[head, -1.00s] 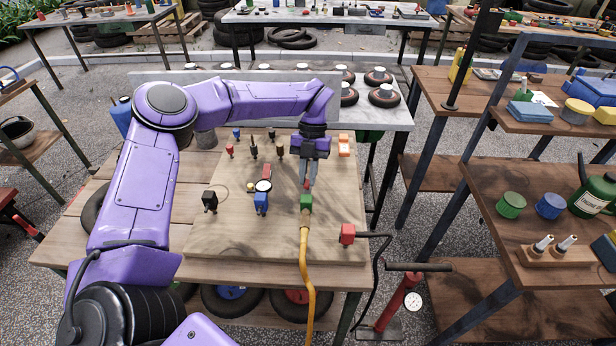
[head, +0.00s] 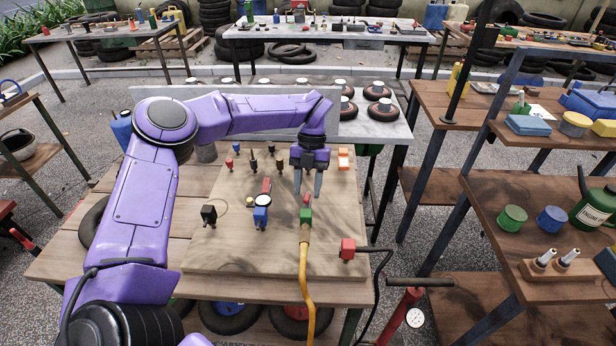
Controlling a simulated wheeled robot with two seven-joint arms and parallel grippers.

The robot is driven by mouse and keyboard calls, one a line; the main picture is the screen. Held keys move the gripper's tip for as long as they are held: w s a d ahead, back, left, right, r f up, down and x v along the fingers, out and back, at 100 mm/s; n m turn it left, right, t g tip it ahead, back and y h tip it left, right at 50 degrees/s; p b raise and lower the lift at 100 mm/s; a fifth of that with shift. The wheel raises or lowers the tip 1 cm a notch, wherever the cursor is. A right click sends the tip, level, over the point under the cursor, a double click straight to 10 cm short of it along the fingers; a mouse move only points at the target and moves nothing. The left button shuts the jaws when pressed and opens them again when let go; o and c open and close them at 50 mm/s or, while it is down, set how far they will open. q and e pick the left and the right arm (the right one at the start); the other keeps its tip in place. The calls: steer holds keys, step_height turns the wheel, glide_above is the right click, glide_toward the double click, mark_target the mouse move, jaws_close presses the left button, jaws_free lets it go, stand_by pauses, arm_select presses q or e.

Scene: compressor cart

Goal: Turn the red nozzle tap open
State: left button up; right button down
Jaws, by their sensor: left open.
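The nozzle is a green block (head: 305,215) on the wooden board, with a yellow hose (head: 304,270) running from it towards the front edge. A small red tap (head: 307,200) shows at the far side of the green block, roughly in line with the hose. My left gripper (head: 307,191) is open and points down just behind the tap, one finger to each side of its line. The fingers look empty. I cannot tell whether either finger touches the tap. My right gripper is not in view.
Left of the nozzle stand a blue fitting (head: 261,217) with a round gauge and a black fitting (head: 209,215). A red block (head: 347,249) with a black hose sits at the right. Small coloured pegs and an orange piece (head: 344,159) are farther back.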

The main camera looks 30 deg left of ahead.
arm_select(q)
steer(key=v, duration=0.9)
steer(key=shift+r, duration=0.35)
steer(key=shift+w, duration=0.15)
